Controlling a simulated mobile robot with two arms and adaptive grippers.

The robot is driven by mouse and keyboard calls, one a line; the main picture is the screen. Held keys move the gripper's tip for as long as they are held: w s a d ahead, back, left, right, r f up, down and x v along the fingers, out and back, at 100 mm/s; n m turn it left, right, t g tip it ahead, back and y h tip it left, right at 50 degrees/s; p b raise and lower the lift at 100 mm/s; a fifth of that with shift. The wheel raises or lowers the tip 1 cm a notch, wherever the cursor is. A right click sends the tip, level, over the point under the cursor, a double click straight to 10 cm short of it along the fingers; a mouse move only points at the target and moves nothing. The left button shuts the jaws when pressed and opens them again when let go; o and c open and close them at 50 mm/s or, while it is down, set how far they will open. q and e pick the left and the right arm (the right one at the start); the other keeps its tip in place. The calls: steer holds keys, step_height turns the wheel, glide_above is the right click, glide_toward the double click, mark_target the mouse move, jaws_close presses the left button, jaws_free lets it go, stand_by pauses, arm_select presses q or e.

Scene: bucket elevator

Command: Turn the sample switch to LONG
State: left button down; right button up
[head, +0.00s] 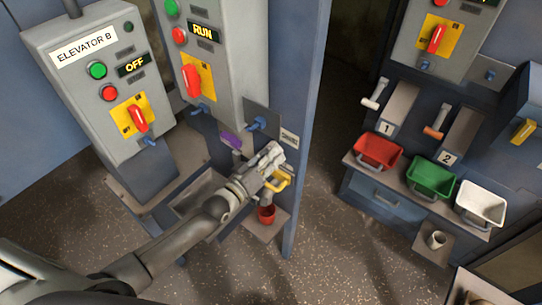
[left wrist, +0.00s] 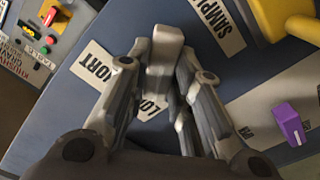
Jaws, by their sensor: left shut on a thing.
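The sample switch shows in the left wrist view as a pale grey knob (left wrist: 164,45) on a blue-grey panel. A white SAMPLE label (left wrist: 217,22) is beside it, partly cut off. A SHORT label (left wrist: 95,66) and a LONG label (left wrist: 152,106) lie around the knob, both partly covered by my fingers. My left gripper (head: 274,162) is at the blue panel's edge in the head view, its fingers closed around the knob. In the head view the gripper hides the switch. I cannot tell exactly which label the knob points to. My right gripper is not in view.
A yellow handle (head: 279,181) and a red cup (head: 267,214) are close below my gripper. A purple handle (head: 230,141) is to its left. Control boxes (head: 87,75) stand behind. Red (head: 377,151), green (head: 431,177) and white (head: 481,203) buckets sit at the right, across open floor.

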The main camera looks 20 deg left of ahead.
arm_select(q)
steer(key=c, duration=1.3)
jaws_free()
steer(key=shift+s, duration=0.15)
steer(key=v, duration=1.1)
steer(key=shift+s+a, duration=0.15)
steer(key=shift+s, duration=0.25)
